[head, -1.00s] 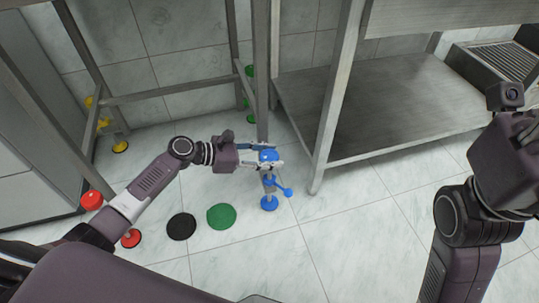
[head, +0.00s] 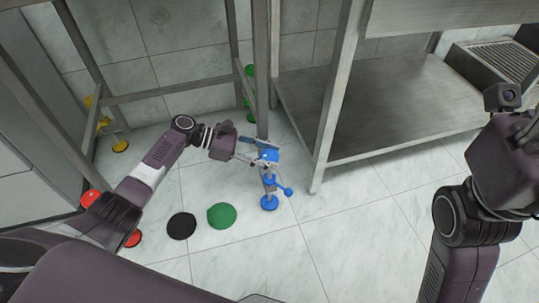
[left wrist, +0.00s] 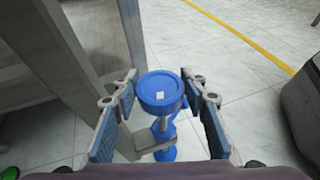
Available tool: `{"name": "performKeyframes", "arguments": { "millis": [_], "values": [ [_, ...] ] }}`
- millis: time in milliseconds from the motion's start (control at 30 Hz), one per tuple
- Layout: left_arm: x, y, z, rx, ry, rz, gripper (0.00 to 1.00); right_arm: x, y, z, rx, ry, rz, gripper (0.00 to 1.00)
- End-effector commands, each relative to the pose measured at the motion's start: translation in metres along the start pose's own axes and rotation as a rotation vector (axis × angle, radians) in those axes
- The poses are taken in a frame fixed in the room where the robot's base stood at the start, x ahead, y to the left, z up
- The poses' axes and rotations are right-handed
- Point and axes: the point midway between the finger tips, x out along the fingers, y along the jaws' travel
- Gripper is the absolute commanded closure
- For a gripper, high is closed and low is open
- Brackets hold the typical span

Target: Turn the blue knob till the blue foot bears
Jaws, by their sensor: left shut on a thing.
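The blue knob (head: 266,157) is a round cap with a small white mark on top, at the lower end of a table leg. My left gripper (head: 271,150) is shut on it, fingers on either side and slanting down to the right. The left wrist view shows the knob (left wrist: 160,88) between the two blue-padded fingers. Below it, the blue foot (head: 269,203) is a disc at floor level; whether it presses on the floor I cannot tell. A blue lever with a ball end (head: 287,191) sticks out to the right. My right gripper is not clearly visible.
A black disc (head: 181,226) and a green disc (head: 221,215) lie on the floor left of the blue foot. Red parts (head: 90,198) show by my left arm. A steel shelf (head: 370,105) stands close on the right. Tiles in front are clear.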

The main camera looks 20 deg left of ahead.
Motion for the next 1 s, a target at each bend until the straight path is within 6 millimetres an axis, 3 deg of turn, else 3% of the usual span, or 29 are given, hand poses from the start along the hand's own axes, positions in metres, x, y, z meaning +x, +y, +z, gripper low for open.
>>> {"name": "performKeyframes", "arguments": {
  "millis": [100, 133, 200, 567, 1000],
  "values": [
    [0.0002, -0.0010, -0.0013, 0.000, 0.003, -0.002, 0.84, 0.0003, 0.0000, -0.0004, 0.000, 0.002, 0.000, 0.60],
    [0.0002, -0.0010, -0.0013, 0.000, 0.003, -0.002, 0.57, 0.0003, 0.0000, -0.0005, 0.000, 0.002, 0.000, 0.60],
    [0.0002, -0.0010, -0.0013, 0.000, 0.003, -0.002, 0.52, 0.0004, 0.0000, -0.0006, 0.000, 0.002, 0.000, 0.60],
    [-0.0002, -0.0009, -0.0006, -0.008, 0.002, 0.016, 0.52, 0.0030, 0.0005, -0.0033, -0.001, 0.011, -0.001, 0.60],
    [0.0005, -0.0025, -0.0020, -0.098, 0.002, 0.237, 0.52, 0.0030, 0.0004, -0.0015, -0.001, 0.006, -0.001, 0.60]
  ]
}}
